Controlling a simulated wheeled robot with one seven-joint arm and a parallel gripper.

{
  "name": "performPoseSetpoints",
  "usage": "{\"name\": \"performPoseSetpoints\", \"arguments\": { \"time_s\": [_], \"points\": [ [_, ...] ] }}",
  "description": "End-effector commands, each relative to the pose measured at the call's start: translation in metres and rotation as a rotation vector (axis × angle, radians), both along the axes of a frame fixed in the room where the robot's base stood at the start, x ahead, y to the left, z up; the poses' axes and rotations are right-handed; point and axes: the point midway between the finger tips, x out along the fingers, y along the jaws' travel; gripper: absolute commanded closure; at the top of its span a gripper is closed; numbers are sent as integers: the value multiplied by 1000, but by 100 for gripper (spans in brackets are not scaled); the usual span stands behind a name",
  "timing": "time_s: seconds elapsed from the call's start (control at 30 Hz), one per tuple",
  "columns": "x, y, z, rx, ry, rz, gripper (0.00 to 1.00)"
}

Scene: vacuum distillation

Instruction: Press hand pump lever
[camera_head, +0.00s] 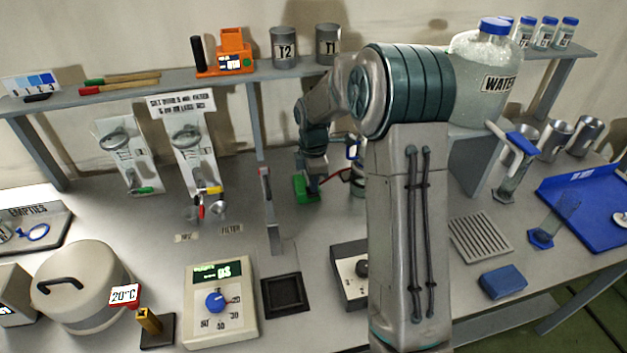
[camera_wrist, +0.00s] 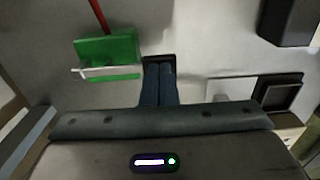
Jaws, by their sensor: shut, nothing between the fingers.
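A green block-shaped body (camera_head: 305,188) stands on the bench, partly behind my arm; it looks like the hand pump. In the wrist view the green body (camera_wrist: 108,50) is at upper left, with a red rod or hose (camera_wrist: 97,14) rising from it and a thin white bar along its near side. I cannot tell which part is the lever. My gripper (camera_wrist: 158,66) is shut and empty, its dark fingers side by side just right of the green body, apart from it in the picture. In the head view my gripper (camera_head: 314,172) is above and beside the green body; its fingertips are unclear.
A grey upright stand (camera_head: 270,210) is left of the green body. A dial box (camera_head: 220,303), a black square pad (camera_head: 284,295) and a knobbed box (camera_head: 350,272) lie in front. A shelf (camera_head: 180,83) runs above. My arm hides the middle of the bench.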

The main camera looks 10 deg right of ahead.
Motion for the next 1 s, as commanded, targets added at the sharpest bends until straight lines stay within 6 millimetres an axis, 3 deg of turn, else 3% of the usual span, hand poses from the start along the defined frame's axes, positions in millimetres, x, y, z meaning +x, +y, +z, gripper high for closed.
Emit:
{"name": "performPoseSetpoints", "arguments": {
  "time_s": [0.27, 0.7, 1.0],
  "points": [
    [0, 0, -1, 0, 0, 0, 100],
    [-8, 0, -29, 0, -94, 0, 100],
    [-7, 0, -22, 0, -90, 0, 100]
  ]
}}
